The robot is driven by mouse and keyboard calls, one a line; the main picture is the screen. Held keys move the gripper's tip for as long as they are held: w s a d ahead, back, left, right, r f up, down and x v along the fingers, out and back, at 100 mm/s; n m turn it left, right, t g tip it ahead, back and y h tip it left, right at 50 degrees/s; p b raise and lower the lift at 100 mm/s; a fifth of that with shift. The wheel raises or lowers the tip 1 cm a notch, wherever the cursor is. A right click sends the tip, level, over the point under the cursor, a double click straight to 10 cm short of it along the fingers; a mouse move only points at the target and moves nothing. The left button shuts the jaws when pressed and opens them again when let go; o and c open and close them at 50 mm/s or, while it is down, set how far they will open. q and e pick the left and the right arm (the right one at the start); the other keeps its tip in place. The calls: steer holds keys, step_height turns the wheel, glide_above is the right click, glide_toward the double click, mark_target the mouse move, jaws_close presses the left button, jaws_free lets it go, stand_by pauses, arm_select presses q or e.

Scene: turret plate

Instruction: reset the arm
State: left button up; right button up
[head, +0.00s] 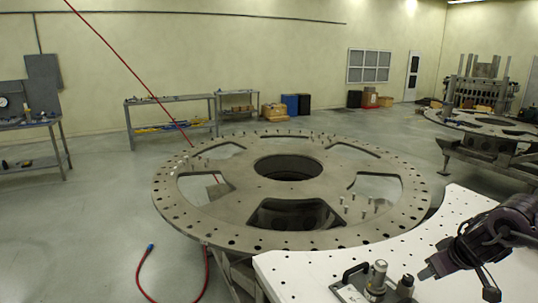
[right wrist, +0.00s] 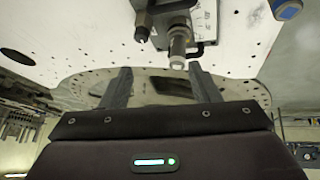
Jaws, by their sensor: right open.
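My right gripper (head: 428,272) is at the lower right of the head view, above the white table (head: 300,272). In the right wrist view its two fingers (right wrist: 160,82) stand apart with nothing between them. A small device with a black handle and upright metal cylinders (head: 376,277) sits on the white table, just left of the gripper. The device also shows at the top of the right wrist view (right wrist: 180,30), apart from the fingers. My left gripper is out of view.
The large round turret plate (head: 237,239), with holes and several upright pins, stands behind the white table. A red hose (head: 140,277) lies on the floor at left. Workbenches (head: 172,99) line the back wall. The floor left of the plate is mostly clear.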

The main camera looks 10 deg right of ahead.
steer(key=s+a+f+n+t, duration=0.1)
steer(key=s+a+f, duration=0.2)
steer(key=a+f, duration=0.4)
steer(key=s+a+f+n+t, duration=0.1)
steer(key=s+a+f, duration=0.2)
steer(key=a+f, duration=0.45)
steer(key=s+a+m+g+y, duration=0.15)
steer(key=s+a+g, duration=0.25)
steer(key=s+a, duration=1)
step_height(320, 180, down, 41)
steer(key=a+g+b, duration=0.1)
steer(key=g+b, duration=0.1)
steer(key=b, duration=1.2)
steer(key=s+d+f+b, duration=0.1)
steer(key=s+f+b, duration=0.3)
steer(key=s+f, duration=0.3)
steer(key=s+d+f+b, duration=0.1)
steer(key=s+f+b, duration=0.3)
steer(key=f, duration=1.1)
steer(key=s+d+f+g+b, duration=0.1)
steer(key=s+f+b, duration=0.3)
steer(key=s+f, duration=0.5)
steer(key=shift+s+d+f+n, duration=0.25)
steer(key=shift+s+f+n, duration=0.2)
steer(key=shift+f, duration=0.5)
